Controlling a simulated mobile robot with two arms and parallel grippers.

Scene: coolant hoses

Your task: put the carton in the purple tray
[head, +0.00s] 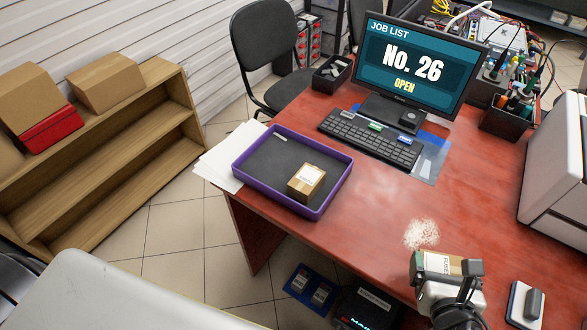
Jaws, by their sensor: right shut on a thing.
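The purple tray (238,172) lies on the red desk, with a dark grey inside. A small brown carton (306,182) with a white label sits in it, toward its right front part. My right gripper (446,268) is at the front right of the desk, shut on another carton (432,263) with a label reading "FUSE". This held carton is to the right of the tray and apart from it. The gripper hides part of it, and I cannot tell its height over the desk. My left gripper is not in view.
A keyboard (370,138) and monitor (415,70) stand behind the tray. A pale spill (421,233) lies just beyond the held carton. A dark-and-white device (525,303) is to the right. The red desk surface (365,215) between tray and gripper is clear.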

